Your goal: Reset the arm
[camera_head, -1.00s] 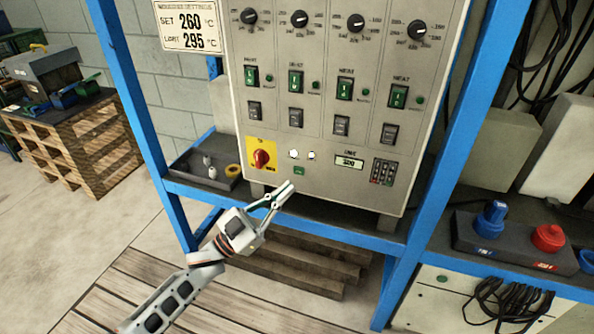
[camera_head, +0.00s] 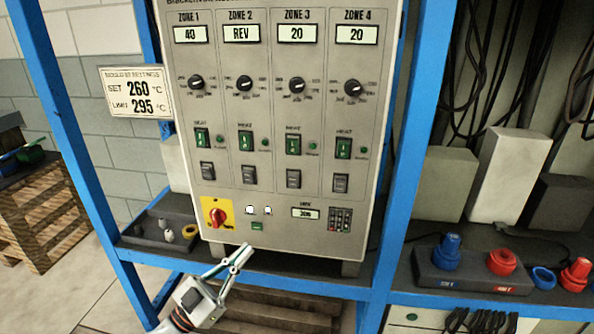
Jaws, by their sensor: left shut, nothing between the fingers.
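My left gripper (camera_head: 238,256) comes in from the bottom left of the head view. Its fingers are shut with nothing between them, and point up and right at the lower edge of the grey control panel (camera_head: 225,180). I cannot tell whether the tips touch it. The panel has displays reading 40, REV, 20 and 20 for zones 1 to 4. Below are black knobs, green heat switches and dark rocker switches. A red rotary switch (camera_head: 217,217) on a yellow plate, two white lamps, a small green button (camera_head: 257,226) and a keypad (camera_head: 340,219) sit near the bottom. My right gripper is not in view.
A blue frame (camera_head: 395,170) surrounds the panel. A sign (camera_head: 138,92) reads set 260, limit 295. A dark tray (camera_head: 150,238) of small parts stands left. Blue (camera_head: 447,252) and red (camera_head: 503,262) connectors are right. Pallets (camera_head: 45,215) stand far left.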

